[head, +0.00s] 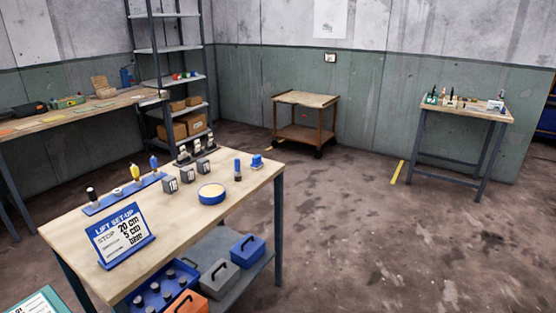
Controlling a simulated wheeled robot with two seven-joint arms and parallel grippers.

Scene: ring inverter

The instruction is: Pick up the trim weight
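Neither of my grippers is in the head view. On the wooden-topped table (100,232) in front stand several small grey blocks with printed faces, among them a left block (170,185), a middle block (187,175) and a right block (203,166). Nearby are a round cream-topped blue disc (211,194), a small upright blue and dark cylinder (238,169) and a small blue block (257,161). I cannot tell which of these is the trim weight; the print is too small to read surely. All stand apart from any gripper.
A blue sign (121,235) reads "LIFT SET-UP". Behind it is a blue tool rack (124,194). Lidded boxes, including a blue box (248,250), sit on the lower shelf (263,268). A wooden cart (305,99) and right table (466,111) stand farther off. The right floor is clear.

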